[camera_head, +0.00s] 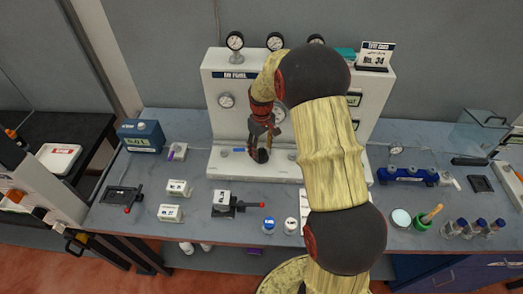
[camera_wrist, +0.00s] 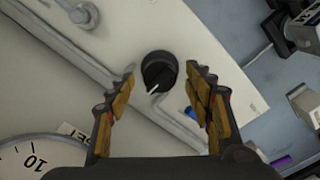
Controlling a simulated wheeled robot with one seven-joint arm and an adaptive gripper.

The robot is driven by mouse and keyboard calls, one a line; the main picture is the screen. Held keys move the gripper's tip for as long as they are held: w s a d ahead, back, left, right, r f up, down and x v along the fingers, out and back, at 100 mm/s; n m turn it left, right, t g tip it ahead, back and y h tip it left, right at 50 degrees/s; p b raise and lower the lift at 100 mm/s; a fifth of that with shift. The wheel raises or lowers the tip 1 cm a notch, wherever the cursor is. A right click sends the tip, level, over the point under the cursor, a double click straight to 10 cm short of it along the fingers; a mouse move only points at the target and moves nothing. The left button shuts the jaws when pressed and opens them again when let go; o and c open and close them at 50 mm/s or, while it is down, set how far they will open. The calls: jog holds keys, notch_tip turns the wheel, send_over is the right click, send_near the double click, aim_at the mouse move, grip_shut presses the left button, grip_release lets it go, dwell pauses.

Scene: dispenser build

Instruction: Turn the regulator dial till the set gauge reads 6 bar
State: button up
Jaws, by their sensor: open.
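The regulator dial is a black round knob (camera_wrist: 158,73) with a white pointer line, on the white dispenser panel in the wrist view. My gripper (camera_wrist: 163,85) is open, with its two fingers on either side of the knob and a gap to each. A large white gauge (camera_wrist: 42,160) marked SET shows partly at the lower left; a "10" is visible, but its needle is hidden. In the head view my gripper (camera_head: 263,145) is in front of the white dispenser (camera_head: 235,95). My arm hides much of the dispenser's right part.
Round gauges (camera_head: 235,41) stand on top of the dispenser. A black device with a red-tipped lever (camera_head: 225,203) and small white boxes (camera_head: 170,213) lie on the bench at the left. Vials (camera_head: 460,227) and a blue rack (camera_head: 408,175) are at the right.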

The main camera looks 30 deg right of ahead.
jog(key=shift+f, duration=0.35)
jog(key=shift+c, duration=0.3)
jog(key=c, duration=1.1)
jog(key=shift+m, duration=0.3)
jog(key=m+p, duration=0.1)
jog(key=m, duration=0.5)
jog(key=m+p, duration=0.1)
jog(key=m, duration=0.5)
jog(key=shift+m, duration=0.5)
jog(key=o, duration=1.2)
jog(key=shift+c, duration=0.2)
